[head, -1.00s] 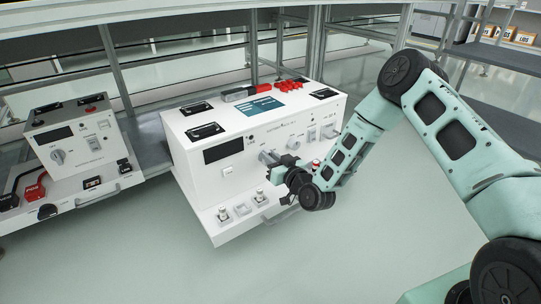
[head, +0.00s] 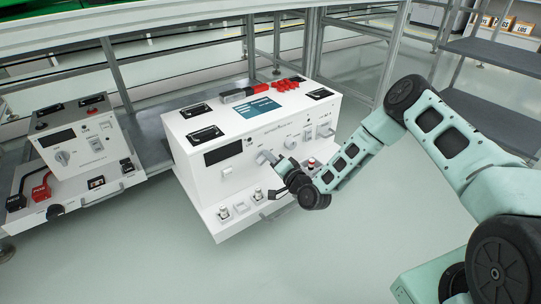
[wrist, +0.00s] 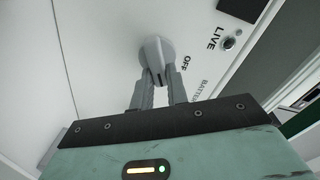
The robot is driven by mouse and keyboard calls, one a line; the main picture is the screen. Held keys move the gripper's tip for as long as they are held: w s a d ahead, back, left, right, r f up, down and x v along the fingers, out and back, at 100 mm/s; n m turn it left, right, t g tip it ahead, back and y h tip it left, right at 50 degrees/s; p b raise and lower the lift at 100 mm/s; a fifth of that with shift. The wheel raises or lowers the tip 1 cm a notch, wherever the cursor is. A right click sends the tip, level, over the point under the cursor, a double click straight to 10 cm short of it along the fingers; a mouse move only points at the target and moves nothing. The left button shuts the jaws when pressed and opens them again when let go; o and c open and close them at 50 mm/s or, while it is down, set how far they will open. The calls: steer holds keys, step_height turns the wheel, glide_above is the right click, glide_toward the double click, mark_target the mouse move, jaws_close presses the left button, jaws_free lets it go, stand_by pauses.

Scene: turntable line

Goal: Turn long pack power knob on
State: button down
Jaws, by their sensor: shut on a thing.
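The larger white power unit (head: 195,170) stands on the lower shelf in the head view, taken here as the long pack. My gripper (head: 268,160) is at its front panel, right of the dark display. In the wrist view my gripper (wrist: 159,88) is shut on a grey power knob (wrist: 154,50), one finger on each side of its ridge. "OFF" is printed right of the knob, with "LIVE" beside a small round lamp (wrist: 229,43). The lamp looks unlit. In the head view my gripper mostly hides the knob.
A smaller white unit (head: 115,152) with its own knob (head: 62,157) stands at the left. Terminals (head: 224,212) sit on the ledge below. The floor in front is clear.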

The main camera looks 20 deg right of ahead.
steer(key=m, duration=0.5)
steer(key=shift+f+p, duration=0.3)
steer(key=shift+f, duration=0.1)
steer(key=shift+m, duration=0.4)
steer(key=c, duration=1.4)
jaws_free()
steer(key=shift+d, duration=0.1)
steer(key=p+v, duration=0.6)
steer(key=v, duration=1.1)
steer(key=shift+s+p, duration=0.2)
steer(key=shift+p, duration=0.1)
steer(key=shift+r, duration=0.1)
